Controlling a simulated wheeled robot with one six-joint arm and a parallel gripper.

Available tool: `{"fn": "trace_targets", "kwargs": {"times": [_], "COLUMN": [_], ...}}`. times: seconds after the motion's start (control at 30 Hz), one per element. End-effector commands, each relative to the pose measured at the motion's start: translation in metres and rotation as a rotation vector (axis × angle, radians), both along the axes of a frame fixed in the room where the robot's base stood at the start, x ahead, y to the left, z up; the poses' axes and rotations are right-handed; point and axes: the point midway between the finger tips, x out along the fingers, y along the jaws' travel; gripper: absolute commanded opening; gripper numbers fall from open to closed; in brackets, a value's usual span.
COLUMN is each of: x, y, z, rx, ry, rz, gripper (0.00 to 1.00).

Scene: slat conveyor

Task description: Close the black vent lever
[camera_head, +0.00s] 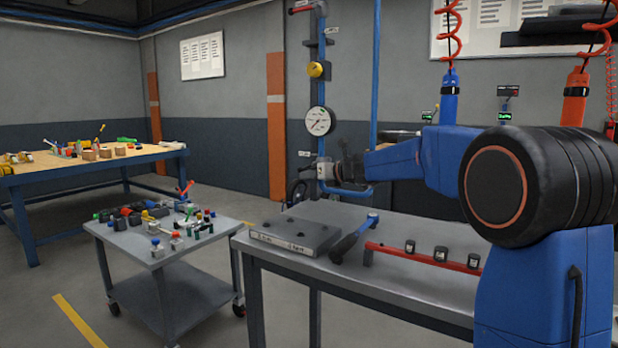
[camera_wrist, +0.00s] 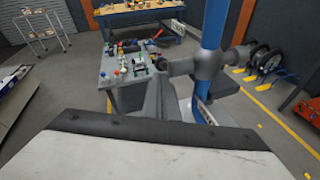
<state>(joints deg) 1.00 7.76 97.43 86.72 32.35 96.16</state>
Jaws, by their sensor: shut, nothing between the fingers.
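A vertical blue pipe carries a grey valve body (camera_head: 325,170) behind the bench. The pipe and the grey fitting (camera_wrist: 206,66) with dark ends also show in the wrist view, just ahead of my gripper. My gripper (camera_head: 343,173) is shut and empty, close beside the valve body at the end of my blue arm. I cannot tell whether it touches the fitting. The black vent lever does not stand out clearly in either view, and its angle cannot be told; my gripper partly covers that area.
A round gauge (camera_head: 319,121) and a yellow knob (camera_head: 319,70) sit higher on the pipework. The bench (camera_head: 330,211) in front holds a grey block (camera_head: 295,236), a blue-handled tool (camera_head: 353,238) and a red rail (camera_head: 425,258). A cluttered trolley (camera_head: 158,262) stands left.

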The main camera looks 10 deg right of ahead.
Motion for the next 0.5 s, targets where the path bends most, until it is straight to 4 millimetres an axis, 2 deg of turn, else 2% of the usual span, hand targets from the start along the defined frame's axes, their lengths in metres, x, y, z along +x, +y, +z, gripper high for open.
{"fn": "trace_targets", "kwargs": {"times": [0.5], "x": [0.0074], "y": [0.0081], "z": [0.0080], "rx": [0.000], "ry": [-0.001], "rz": [0.000], "gripper": [0.00]}}
